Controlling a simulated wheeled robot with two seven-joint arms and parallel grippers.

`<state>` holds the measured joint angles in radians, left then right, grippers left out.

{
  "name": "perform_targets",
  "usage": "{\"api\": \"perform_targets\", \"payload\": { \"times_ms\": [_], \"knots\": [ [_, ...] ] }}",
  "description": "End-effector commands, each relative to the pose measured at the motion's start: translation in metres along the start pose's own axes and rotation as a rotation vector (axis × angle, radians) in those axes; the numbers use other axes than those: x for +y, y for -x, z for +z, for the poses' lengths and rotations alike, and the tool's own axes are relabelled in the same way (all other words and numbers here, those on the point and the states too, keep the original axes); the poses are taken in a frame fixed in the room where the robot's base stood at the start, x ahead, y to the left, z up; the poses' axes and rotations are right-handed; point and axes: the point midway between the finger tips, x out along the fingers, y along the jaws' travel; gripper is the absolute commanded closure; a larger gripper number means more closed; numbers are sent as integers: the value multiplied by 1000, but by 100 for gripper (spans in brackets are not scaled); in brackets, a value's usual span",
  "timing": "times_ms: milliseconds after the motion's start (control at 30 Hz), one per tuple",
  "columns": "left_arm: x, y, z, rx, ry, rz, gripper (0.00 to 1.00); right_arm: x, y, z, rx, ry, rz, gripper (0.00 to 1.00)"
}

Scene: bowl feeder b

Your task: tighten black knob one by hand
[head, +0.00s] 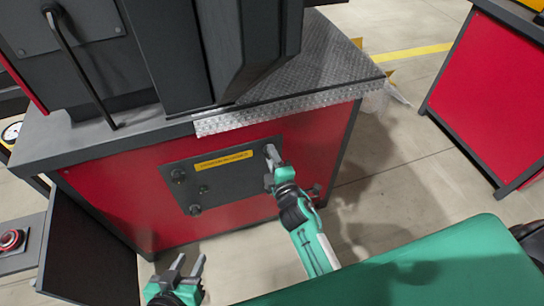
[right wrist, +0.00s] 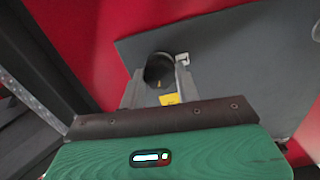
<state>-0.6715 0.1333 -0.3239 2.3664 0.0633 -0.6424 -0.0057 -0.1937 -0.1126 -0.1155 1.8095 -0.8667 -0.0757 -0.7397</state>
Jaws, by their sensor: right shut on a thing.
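A dark panel (head: 232,179) with a yellow label (head: 223,160) is set in the red front of the machine. My right gripper (head: 271,155) is at the panel's upper right corner. In the right wrist view its fingers are shut on a black knob (right wrist: 160,70), one on each side of it. That knob is mostly hidden by the gripper in the head view. I cannot tell which number it bears. Other dark knobs (head: 178,176) sit on the panel's left side. My left gripper (head: 185,268) is open and empty, low in front of the machine.
An open dark door (head: 88,250) stands at the machine's lower left. A tread-plate ledge (head: 290,100) overhangs the panel. A red cabinet (head: 490,95) stands at the right, with clear floor (head: 400,150) between. A red button box (head: 12,240) is at the far left.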

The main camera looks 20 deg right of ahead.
Motion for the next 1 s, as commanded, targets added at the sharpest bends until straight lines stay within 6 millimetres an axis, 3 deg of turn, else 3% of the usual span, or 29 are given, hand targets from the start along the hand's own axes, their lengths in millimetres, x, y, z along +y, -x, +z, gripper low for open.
{"api": "perform_targets", "payload": {
  "times_ms": [700, 733, 800, 833, 1000],
  "knots": [
    [-5, 1, -3, -22, -2, -13, 64, -2, 1, 1, -2, -75, -4, 90],
    [-5, 1, -3, -22, -2, -13, 64, -2, 1, 1, -2, -75, -4, 64],
    [-5, 1, -3, -22, -2, -13, 64, -2, 1, 1, -2, -75, -4, 50],
    [-5, 1, -2, -22, -2, -13, 64, -2, 1, 1, -2, -75, -4, 45],
    [-5, 1, -2, -22, -1, -12, 64, -1, 0, 0, -1, -75, -2, 45]
  ]
}}
